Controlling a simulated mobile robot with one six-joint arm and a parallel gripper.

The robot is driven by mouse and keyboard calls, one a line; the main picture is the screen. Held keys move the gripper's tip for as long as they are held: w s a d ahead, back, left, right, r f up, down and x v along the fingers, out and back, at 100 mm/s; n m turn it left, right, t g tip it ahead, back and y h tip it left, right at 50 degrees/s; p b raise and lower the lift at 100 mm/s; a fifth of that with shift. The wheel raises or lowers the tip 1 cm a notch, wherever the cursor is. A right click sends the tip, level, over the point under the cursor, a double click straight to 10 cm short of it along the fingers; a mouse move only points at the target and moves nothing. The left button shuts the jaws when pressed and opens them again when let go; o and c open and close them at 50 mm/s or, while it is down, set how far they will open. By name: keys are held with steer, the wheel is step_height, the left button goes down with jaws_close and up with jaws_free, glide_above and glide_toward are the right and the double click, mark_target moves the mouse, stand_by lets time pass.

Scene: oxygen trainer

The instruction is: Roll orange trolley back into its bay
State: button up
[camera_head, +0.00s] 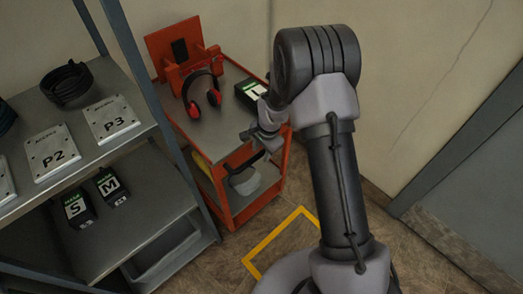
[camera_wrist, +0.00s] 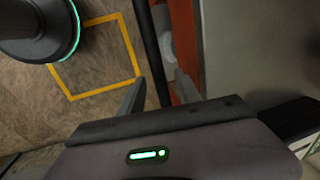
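The orange trolley (camera_head: 222,133) stands against the back wall, right of the shelf rack. In the wrist view its orange frame (camera_wrist: 184,40) and grey top (camera_wrist: 245,45) show. A dark handle bar (camera_wrist: 149,45) runs along its near side. The bay, a yellow outline (camera_head: 262,245) on the floor, lies in front of the trolley and also shows in the wrist view (camera_wrist: 100,91). My gripper (camera_wrist: 160,80) is open, its fingers apart on either side of the bar's line. In the head view my gripper (camera_head: 262,140) is at the trolley's near right side, partly hidden by my wrist.
The trolley carries red-black headphones (camera_head: 202,91) and a black box (camera_head: 250,93); a pale item (camera_head: 245,180) sits low on it. A metal rack (camera_head: 150,205) with plates and boxes stands close left. A grey door (camera_head: 470,185) is at right. Bare floor surrounds the outline.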

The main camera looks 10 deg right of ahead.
step_height(320, 180, up, 17)
steer(key=s+d+p, duration=0.1)
steer(key=s+p, duration=0.2)
steer(key=p, duration=0.3)
steer(key=shift+d, duration=0.35)
steer(key=shift+w, duration=0.1)
steer(key=s+a+r+n+t, duration=0.1)
steer(key=s+r, duration=0.3)
steer(key=r, duration=0.3)
steer(key=s+a+r+n+t, duration=0.1)
steer(key=s+r+n, duration=0.15)
steer(key=r, duration=0.35)
steer(key=s+a+r+n+t+b, duration=0.1)
steer(key=s+r+n, duration=0.1)
steer(key=s, duration=0.7)
steer(key=s+a+r+n+t, duration=0.1)
steer(key=s+r, duration=0.4)
steer(key=s, duration=0.5)
steer(key=shift+n+y+b, duration=0.35)
steer(key=shift+n+y, duration=0.05)
steer(key=shift+n, duration=0.15)
steer(key=shift+r, duration=0.1)
